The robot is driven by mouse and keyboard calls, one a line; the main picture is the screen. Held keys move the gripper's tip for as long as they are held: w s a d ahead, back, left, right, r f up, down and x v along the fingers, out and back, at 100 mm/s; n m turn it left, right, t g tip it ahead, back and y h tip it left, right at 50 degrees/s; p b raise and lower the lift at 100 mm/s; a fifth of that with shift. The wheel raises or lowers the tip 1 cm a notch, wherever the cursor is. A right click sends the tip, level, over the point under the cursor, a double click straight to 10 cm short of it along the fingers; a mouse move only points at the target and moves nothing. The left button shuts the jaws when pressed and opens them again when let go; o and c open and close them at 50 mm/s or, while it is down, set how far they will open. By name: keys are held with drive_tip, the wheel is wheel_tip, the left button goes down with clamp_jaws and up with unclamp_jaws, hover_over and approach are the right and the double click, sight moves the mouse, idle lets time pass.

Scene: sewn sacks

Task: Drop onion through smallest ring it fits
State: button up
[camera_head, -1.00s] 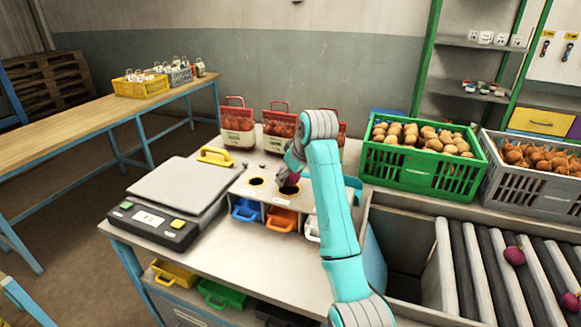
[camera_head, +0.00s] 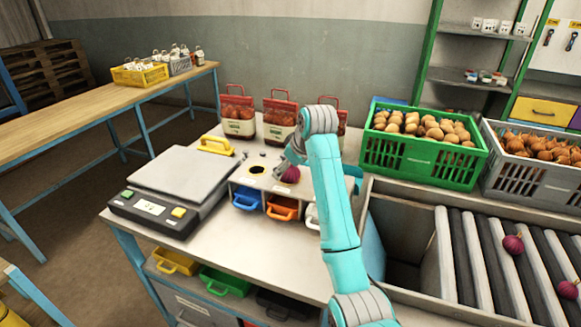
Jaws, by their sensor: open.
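A red onion (camera_head: 290,174) is over the right part of the grey ring board (camera_head: 240,179), at or just above a ring there that it hides. The board stands on the workbench, with a round dark hole (camera_head: 257,170) edged in yellow to the left of the onion. My gripper (camera_head: 291,167) is at the onion, mostly hidden behind my arm; its jaws are open. I cannot tell whether the onion rests in the ring or touches the fingers. Under the board are a blue bin (camera_head: 246,198), an orange bin (camera_head: 283,207) and a white bin (camera_head: 312,216).
A scale (camera_head: 177,187) stands left of the board. Red mesh bags (camera_head: 280,120) stand behind it. A green crate of potatoes (camera_head: 424,140) and a grey crate of onions (camera_head: 538,160) are at right. More red onions (camera_head: 513,244) lie on the rollers (camera_head: 490,260).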

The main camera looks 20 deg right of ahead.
drive_tip(key=v, duration=0.7)
drive_tip(key=shift+s+r, duration=0.15)
drive_tip(key=shift+r, duration=0.1)
idle(1.1)
drive_tip(key=w+f, duration=0.1)
drive_tip(key=f, duration=0.1)
drive_tip(key=w+f+m, duration=0.1)
drive_tip(key=f, duration=0.2)
drive_tip(key=w+f+m, duration=0.1)
drive_tip(key=w+f, duration=0.1)
drive_tip(key=f, duration=0.1)
drive_tip(key=shift+a+f+y, duration=0.25)
drive_tip(key=shift+a+y, duration=0.05)
drive_tip(key=shift+a, duration=0.1)
idle(0.3)
